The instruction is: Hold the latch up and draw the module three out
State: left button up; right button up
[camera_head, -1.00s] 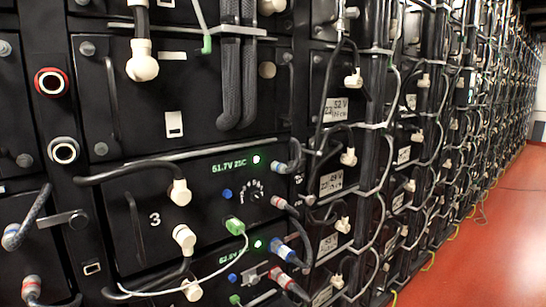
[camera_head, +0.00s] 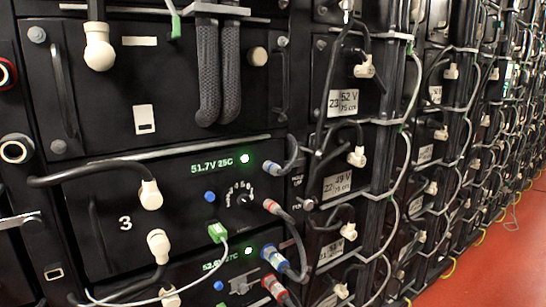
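Module three (camera_head: 117,190) is a black battery module marked "3" at the lower left of the head view, seated in the rack. Its display reads 51.7V 25C beside a green light. It has a blue button, a dial, a green plug with a white cable, white elbow connectors (camera_head: 151,195) and a dark vertical handle (camera_head: 99,232). A metal latch-like lever (camera_head: 20,220) shows at the left edge; I cannot tell whether it is the task's latch. Neither gripper is in view.
A module with thick braided cables (camera_head: 208,75) sits above, and another with a green display (camera_head: 228,262) below. Cables loop across the fronts. More racks (camera_head: 345,185) recede to the right beside a clear red floor (camera_head: 502,245).

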aim_at(122, 223)
jog(key=i+l+u, duration=0.1)
jog(key=l+u, duration=0.25)
jog(key=i+l+u, duration=0.1)
jog(key=l+u, duration=0.15)
jog(key=u, duration=0.15)
jog(key=l+u, duration=0.5)
jog(key=l, duration=0.3)
